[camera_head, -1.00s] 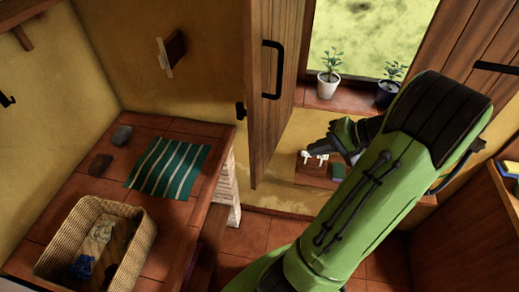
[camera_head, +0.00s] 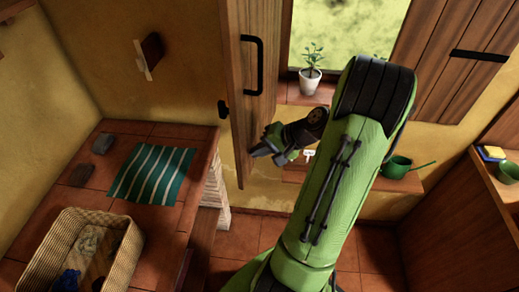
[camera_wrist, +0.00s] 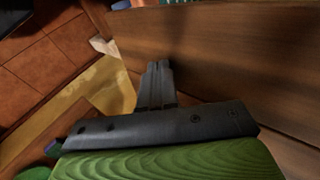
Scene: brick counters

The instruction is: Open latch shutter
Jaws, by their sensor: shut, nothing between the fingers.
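The left wooden shutter (camera_head: 240,90) stands swung open, nearly edge-on, beside the window, with a black handle (camera_head: 252,65) on its face. The right shutter (camera_head: 450,60) stands open to the right of the window, with a black handle (camera_head: 478,56). My gripper (camera_head: 262,152) is in front of the lower part of the left shutter, below its handle. In the wrist view its fingers (camera_wrist: 157,75) are together and empty, close to a brown wooden panel (camera_wrist: 225,60). I cannot tell whether they touch it.
A plant in a white pot (camera_head: 310,80) stands on the windowsill. A green watering can (camera_head: 397,166) sits on a low shelf. At left, a tiled counter (camera_head: 160,220) holds a striped cloth (camera_head: 152,172) and a basket (camera_head: 128,250). A wooden shelf (camera_head: 490,180) is at right.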

